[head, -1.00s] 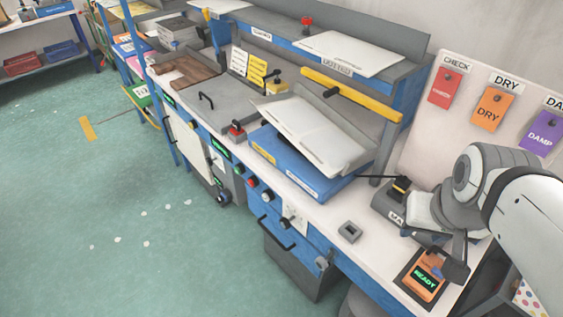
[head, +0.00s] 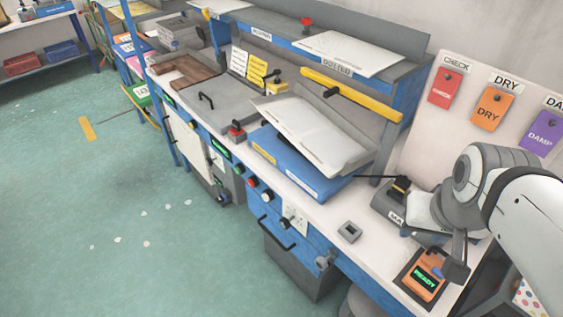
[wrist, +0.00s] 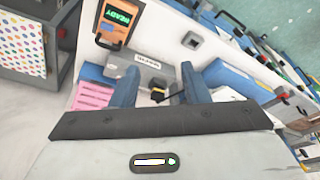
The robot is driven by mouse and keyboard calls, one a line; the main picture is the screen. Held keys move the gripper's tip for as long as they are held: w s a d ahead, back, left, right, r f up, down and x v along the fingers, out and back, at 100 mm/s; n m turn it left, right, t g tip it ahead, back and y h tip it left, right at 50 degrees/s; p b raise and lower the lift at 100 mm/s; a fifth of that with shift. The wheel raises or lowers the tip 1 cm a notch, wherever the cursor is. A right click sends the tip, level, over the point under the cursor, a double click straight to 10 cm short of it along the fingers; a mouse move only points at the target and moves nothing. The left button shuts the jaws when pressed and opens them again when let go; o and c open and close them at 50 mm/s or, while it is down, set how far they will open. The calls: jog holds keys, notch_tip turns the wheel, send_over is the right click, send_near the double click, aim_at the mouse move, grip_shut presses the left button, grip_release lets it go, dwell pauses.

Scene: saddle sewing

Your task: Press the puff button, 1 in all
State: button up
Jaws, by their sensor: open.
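My gripper (wrist: 172,72) is open, with its two blue-grey fingers apart and nothing held between them. In the wrist view a grey box with a white label (wrist: 151,62) lies beyond and between the fingers. The labels are too small to tell which control is the puff button.
An orange meter reading READY (head: 425,275) lies at the bench's front edge, close to the arm. A blue box with white sheets (head: 290,175) stands to the left. A row of coloured buttons (head: 253,182) lines the front panel. DRY and DAMP tags hang behind.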

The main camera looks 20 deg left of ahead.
jog(key=shift+c, duration=0.3)
grip_shut()
dwell(1.3)
